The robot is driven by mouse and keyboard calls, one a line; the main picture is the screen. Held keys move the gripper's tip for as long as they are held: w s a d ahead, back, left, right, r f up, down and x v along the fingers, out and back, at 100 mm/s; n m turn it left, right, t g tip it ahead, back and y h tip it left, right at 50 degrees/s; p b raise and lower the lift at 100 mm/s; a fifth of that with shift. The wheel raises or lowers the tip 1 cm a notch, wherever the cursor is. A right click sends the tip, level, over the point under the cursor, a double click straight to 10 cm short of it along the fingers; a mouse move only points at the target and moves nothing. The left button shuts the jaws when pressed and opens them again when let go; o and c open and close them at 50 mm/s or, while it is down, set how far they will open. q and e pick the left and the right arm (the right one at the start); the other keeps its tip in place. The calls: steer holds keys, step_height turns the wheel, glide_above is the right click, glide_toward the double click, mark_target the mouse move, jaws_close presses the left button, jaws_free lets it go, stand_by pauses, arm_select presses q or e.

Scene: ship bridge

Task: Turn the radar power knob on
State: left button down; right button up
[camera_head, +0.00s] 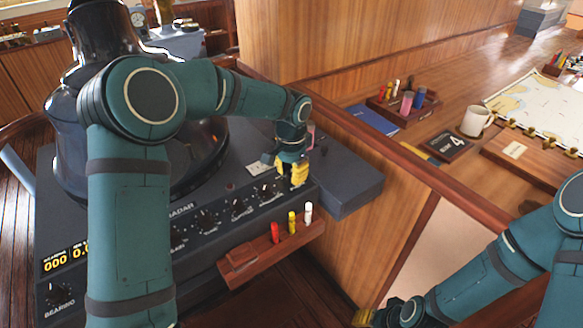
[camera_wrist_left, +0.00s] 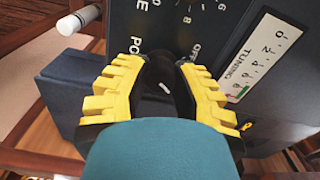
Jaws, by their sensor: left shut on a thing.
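The radar console (camera_head: 120,250) has a dark sloping front panel with a row of black knobs. My left gripper (camera_head: 292,175) is at the panel's right end in the head view, where its yellow fingers hide the knob there. In the left wrist view its fingers (camera_wrist_left: 162,72) are closed around the black radar power knob (camera_wrist_left: 160,68), which has a short white mark. Partly covered lettering reading "PO" and "OFF" shows beside the knob. My right gripper (camera_head: 363,317) is only partly in view at the bottom edge, away from the console.
A wooden holder (camera_head: 240,262) with red, yellow and white markers is fixed below the panel. A wooden rail and partition (camera_head: 400,160) stand right of the console. Beyond are a mug (camera_head: 475,121), a chart (camera_head: 530,100) and a pen tray (camera_head: 400,115) on a desk.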

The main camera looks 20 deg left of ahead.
mark_target(291, 172)
arm_select(q)
steer(key=shift+m+p, duration=0.3)
steer(key=shift+m, duration=0.3)
steer(key=c, duration=0.7)
jaws_free()
step_height(291, 172, up, 12)
